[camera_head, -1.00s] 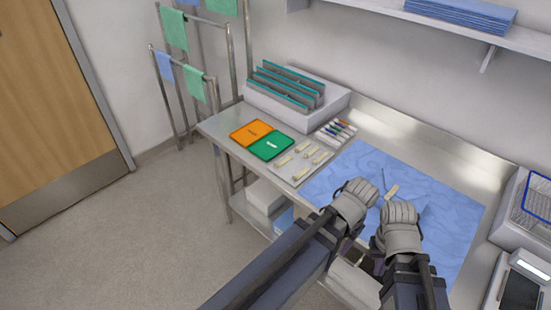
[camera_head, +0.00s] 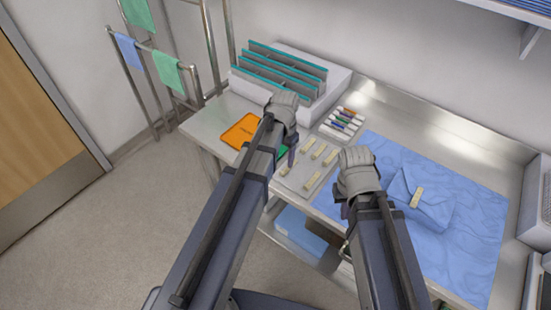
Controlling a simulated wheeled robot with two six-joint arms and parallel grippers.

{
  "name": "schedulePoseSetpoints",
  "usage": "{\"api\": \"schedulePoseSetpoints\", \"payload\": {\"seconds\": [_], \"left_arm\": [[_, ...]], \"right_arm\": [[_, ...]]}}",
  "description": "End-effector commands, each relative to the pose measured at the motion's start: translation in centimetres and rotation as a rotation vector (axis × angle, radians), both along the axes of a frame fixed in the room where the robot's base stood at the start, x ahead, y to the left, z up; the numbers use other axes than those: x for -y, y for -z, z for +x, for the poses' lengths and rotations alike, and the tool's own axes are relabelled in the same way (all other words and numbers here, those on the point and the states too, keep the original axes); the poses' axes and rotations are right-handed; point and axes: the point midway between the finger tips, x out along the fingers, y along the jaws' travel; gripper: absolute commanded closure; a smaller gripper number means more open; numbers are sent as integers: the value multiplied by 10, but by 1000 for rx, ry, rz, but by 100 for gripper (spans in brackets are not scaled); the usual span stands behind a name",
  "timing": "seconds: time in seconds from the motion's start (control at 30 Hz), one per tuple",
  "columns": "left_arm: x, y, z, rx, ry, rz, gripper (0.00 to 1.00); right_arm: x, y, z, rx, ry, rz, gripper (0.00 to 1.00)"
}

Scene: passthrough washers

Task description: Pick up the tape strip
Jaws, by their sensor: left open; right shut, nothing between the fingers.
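Several pale tape strips (camera_head: 318,151) lie on a light board (camera_head: 293,180) on the bench, between my two grippers. Another tape strip (camera_head: 417,198) sits on the folded blue package (camera_head: 432,214) at the right. My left gripper (camera_head: 284,101) is open, left of and beyond the strips, near the orange card; its fingertips are hard to make out. My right gripper (camera_head: 357,154) is shut and empty, just right of the strips and left of the package. My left forearm hides part of the board and most of the green card (camera_head: 281,157).
The orange card (camera_head: 240,131) lies at the left of the bench. A white rack with grey-teal dividers (camera_head: 283,66) stands behind it. A holder of coloured markers (camera_head: 343,122) is behind the strips. A crinkled blue sheet (camera_head: 470,237) lies under the package.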

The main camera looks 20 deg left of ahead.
Motion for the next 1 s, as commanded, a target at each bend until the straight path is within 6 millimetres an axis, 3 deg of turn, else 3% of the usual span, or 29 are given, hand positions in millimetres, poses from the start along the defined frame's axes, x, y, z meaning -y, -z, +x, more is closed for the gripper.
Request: {"api": "schedulePoseSetpoints", "payload": {"seconds": [0.27, 0.53, 0.77, 1.0], "left_arm": [[-2, 3, 2, 1, 1, -2, 40], [-2, 26, 2, 1, 1, -2, 40], [-2, 28, 2, 1, 1, -2, 40], [-2, 48, 0, 1, 1, -2, 40]], "right_arm": [[0, 3, 0, 0, 0, 0, 100], [0, 26, 0, 0, 1, 0, 100], [0, 28, 0, 0, 1, 0, 100], [0, 48, 0, 0, 1, 0, 100]]}}
